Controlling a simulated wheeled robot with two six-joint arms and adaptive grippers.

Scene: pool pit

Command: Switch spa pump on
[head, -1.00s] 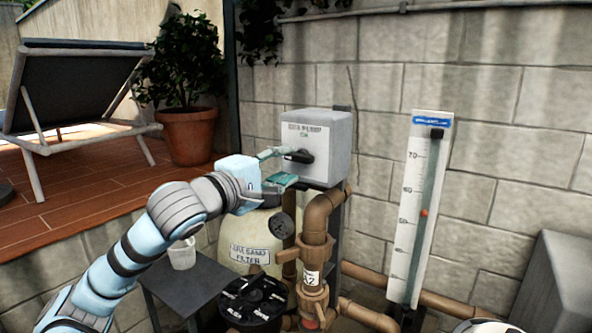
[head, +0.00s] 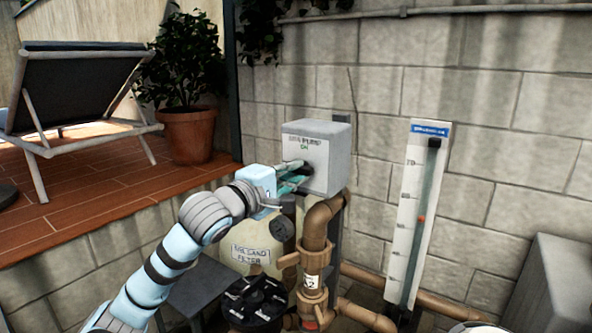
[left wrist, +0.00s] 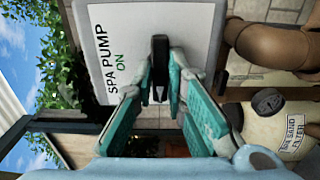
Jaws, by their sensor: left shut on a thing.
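The spa pump switch box (head: 327,160) is a grey box on a post by the block wall, lettered "SPA PUMP" and "ON". It also shows in the left wrist view (left wrist: 205,35). My left gripper (head: 296,172) is at the box's front face. In the left wrist view, its teal fingers (left wrist: 162,75) are shut on the black switch knob (left wrist: 160,50), one on each side. The knob lies parallel to the lettering. In the head view the fingers hide most of the knob. My right gripper is not in view.
The sand filter tank (head: 240,235) is behind my left arm. A flow gauge board (head: 415,210) stands to the right. A potted plant (head: 188,135) and lounger are on the deck.

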